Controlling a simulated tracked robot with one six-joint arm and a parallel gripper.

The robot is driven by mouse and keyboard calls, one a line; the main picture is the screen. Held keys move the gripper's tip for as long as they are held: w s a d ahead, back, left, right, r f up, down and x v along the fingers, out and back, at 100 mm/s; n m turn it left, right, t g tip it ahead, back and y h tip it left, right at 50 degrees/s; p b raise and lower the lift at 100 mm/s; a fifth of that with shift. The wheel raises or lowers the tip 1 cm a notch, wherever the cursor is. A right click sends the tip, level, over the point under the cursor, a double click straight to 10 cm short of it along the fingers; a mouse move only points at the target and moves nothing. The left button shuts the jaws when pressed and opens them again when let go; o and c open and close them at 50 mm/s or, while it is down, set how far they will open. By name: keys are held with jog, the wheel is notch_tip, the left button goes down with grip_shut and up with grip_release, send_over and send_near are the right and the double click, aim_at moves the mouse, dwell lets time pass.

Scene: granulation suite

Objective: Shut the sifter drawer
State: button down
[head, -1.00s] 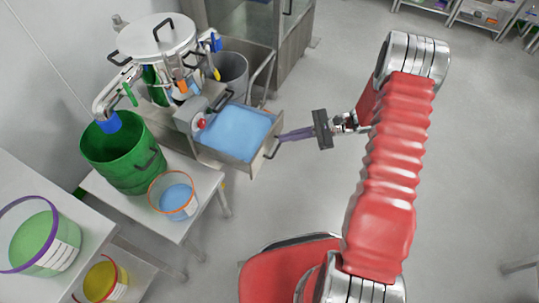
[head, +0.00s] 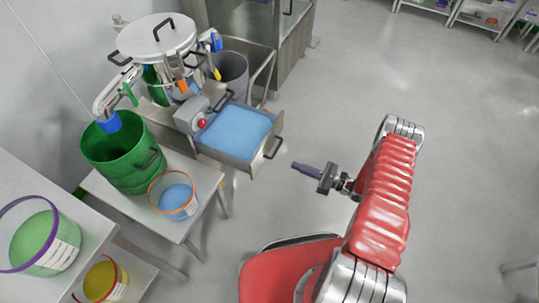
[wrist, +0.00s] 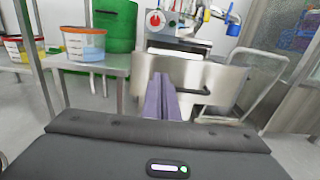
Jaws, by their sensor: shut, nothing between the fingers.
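The sifter drawer (head: 236,134) is pulled out of the sifter (head: 160,60) and holds a layer of blue material. Its dark handle (head: 275,148) is on the front panel, facing my arm. In the wrist view the drawer's metal front (wrist: 222,82) is ahead, with the handle partly hidden behind my fingers. My gripper (head: 295,166) is shut and empty, to the right of the handle and a little lower in the head view, with a gap between them. Its purple fingers (wrist: 162,98) point toward the drawer front in the wrist view.
A green bin (head: 122,155) and an orange-rimmed tub of blue material (head: 174,194) stand by the sifter on a white table. A grey bin (head: 232,72) and a metal trolley frame are behind the drawer. The floor right of the drawer is clear.

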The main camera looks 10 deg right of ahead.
aim_at(260, 152)
jog(key=shift+a, duration=0.1)
dwell(0.3)
jog(key=x, duration=1.3)
jog(key=shift+w+a, duration=0.3)
